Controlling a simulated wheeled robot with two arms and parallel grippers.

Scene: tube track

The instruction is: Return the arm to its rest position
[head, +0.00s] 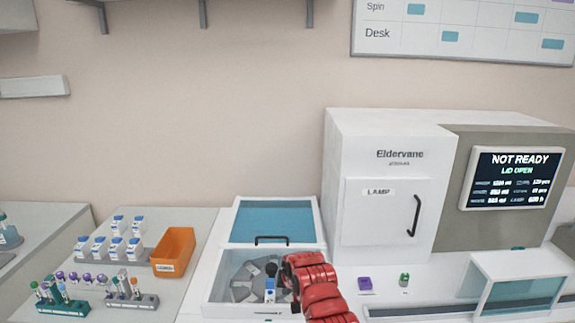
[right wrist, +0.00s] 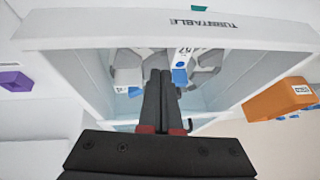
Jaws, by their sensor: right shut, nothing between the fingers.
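My right arm, red and black, reaches in from the lower right in the head view. My right gripper (head: 283,276) is over the right part of the open white box (head: 208,290). In the right wrist view its dark fingers (right wrist: 160,80) are together and empty, pointing into the box labelled TURNTABLE (right wrist: 150,42). Inside are grey holders (right wrist: 126,65) and a white-and-blue tube (right wrist: 180,68) close beside the fingers. I cannot tell if the fingers touch it. The box's blue-windowed lid (head: 272,220) stands raised behind it. My left gripper is not in view.
An Eldervane machine (head: 385,150) with a screen reading NOT READY, LID OPEN stands right of the box. A purple block (head: 364,283) and a green-topped piece (head: 404,279) lie before it. An orange bin (head: 173,250), tube racks (head: 62,303) and several white-and-blue containers (head: 116,246) stand left.

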